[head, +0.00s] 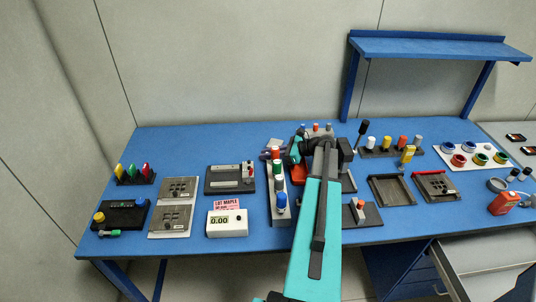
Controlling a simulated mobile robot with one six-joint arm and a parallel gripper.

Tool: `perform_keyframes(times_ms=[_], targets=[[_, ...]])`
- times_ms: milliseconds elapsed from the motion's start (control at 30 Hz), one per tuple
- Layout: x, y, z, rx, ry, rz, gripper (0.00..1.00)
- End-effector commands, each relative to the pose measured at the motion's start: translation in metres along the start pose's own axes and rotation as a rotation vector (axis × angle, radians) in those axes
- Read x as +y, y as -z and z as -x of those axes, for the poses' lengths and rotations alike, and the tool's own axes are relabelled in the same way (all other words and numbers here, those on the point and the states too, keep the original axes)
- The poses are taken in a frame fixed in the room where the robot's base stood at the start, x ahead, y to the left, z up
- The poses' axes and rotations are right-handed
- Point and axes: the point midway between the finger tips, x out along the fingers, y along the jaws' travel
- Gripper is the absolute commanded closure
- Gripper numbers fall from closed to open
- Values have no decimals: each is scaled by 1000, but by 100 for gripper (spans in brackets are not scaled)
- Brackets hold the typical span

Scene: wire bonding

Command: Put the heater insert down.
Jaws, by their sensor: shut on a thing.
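My arm reaches forward over the middle of the blue bench, and its wrist end stands over the gear at the back centre. My gripper (296,160) is small there and mostly hidden by my own wrist. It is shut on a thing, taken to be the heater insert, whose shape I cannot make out. An orange-red part (299,175) shows just below the wrist; I cannot tell what it is. Whether the held piece touches anything below is hidden.
A rack of coloured-capped items (279,200) stands just left of my arm. Two dark trays (390,207) (437,200) lie to the right, with a capped row (392,153) behind. A white display box (227,223) is left. Bare blue bench shows at the back left.

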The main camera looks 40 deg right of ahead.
Motion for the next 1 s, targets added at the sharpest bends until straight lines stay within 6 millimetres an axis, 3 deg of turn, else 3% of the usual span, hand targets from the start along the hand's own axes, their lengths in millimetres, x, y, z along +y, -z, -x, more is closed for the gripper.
perform_keyframes(times_ms=[467, 500, 600, 1000], targets=[[-1, 6, -1, -1, 2, 0, 100], [-1, 6, -1, -1, 2, 0, 82], [-1, 6, -1, 0, 2, 0, 65], [0, 6, -2, 0, 0, -1, 63]])
